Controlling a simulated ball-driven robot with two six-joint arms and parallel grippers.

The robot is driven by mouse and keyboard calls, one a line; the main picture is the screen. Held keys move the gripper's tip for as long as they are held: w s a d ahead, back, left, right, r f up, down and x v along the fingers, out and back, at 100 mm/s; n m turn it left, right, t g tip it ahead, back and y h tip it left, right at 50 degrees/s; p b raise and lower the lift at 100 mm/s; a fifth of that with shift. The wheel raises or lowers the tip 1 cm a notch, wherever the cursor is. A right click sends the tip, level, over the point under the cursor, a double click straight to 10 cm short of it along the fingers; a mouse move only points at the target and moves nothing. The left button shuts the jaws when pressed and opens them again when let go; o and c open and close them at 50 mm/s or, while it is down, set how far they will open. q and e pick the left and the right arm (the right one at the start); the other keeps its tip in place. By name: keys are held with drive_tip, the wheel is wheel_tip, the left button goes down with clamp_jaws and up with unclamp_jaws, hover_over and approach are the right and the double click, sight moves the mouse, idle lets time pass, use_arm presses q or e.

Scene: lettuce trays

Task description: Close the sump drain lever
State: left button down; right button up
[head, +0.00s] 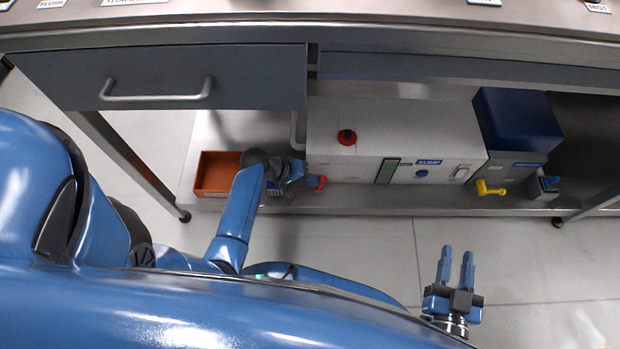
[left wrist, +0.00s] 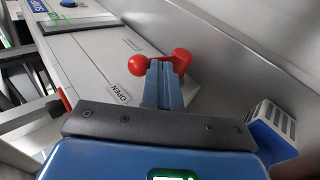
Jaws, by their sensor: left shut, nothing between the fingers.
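The sump box (head: 335,120) is a pale cabinet with a blue SUMP label, standing on the low shelf under the bench. A red lever (head: 321,184) shows at its lower left corner. In the left wrist view the red lever (left wrist: 181,58) has a round red knob (left wrist: 138,65), and an OPEN label (left wrist: 119,94) lies near it. My left gripper (head: 301,181) is at the lever; its shut fingers (left wrist: 163,82) overlap the red parts, with the knob to their left. Whether they touch is unclear. Part of the lever is hidden behind them. My right gripper (head: 456,262) is open and empty, over the floor.
An orange bin (head: 213,194) stands left of the box, beside my left arm. The drawer (head: 170,80) overhead looks shut.

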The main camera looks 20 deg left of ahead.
sight(324, 179)
use_arm(q)
drive_tip(key=d+y+p, duration=0.1)
drive_tip(key=p, duration=0.1)
drive_tip(key=d+r+g+y+p, duration=0.1)
drive_tip(key=y+p, duration=0.1)
drive_tip(key=p, duration=0.1)
drive_tip(key=w+d+y+p, duration=0.1)
drive_tip(key=p, duration=0.2)
drive_tip(key=shift+d+r, duration=0.1)
drive_tip(key=shift+r, duration=0.1)
drive_tip(key=shift+d+f+m+g+y+p, duration=0.15)
drive_tip(key=shift+d+m+g+y+p, duration=0.15)
drive_tip(key=shift+y+p, duration=0.3)
drive_tip(key=d+f+g+y+b, duration=0.1)
drive_tip(key=y+b, duration=0.1)
drive_tip(key=y, duration=0.1)
drive_tip(key=w+d+f+y+b, duration=0.1)
drive_tip(key=d+y+b, duration=0.1)
drive_tip(key=b, duration=0.1)
drive_tip(key=d+f+g+y+b, duration=0.1)
drive_tip(key=f+y+b, duration=0.1)
drive_tip(key=y, duration=0.1)
drive_tip(key=shift+w+d+g+y, duration=0.25)
drive_tip(key=shift+g+y, duration=0.05)
drive_tip(key=shift+d+f+b, duration=0.2)
drive_tip(key=shift+f+b, duration=0.05)
drive_tip(key=shift+b, duration=0.85)
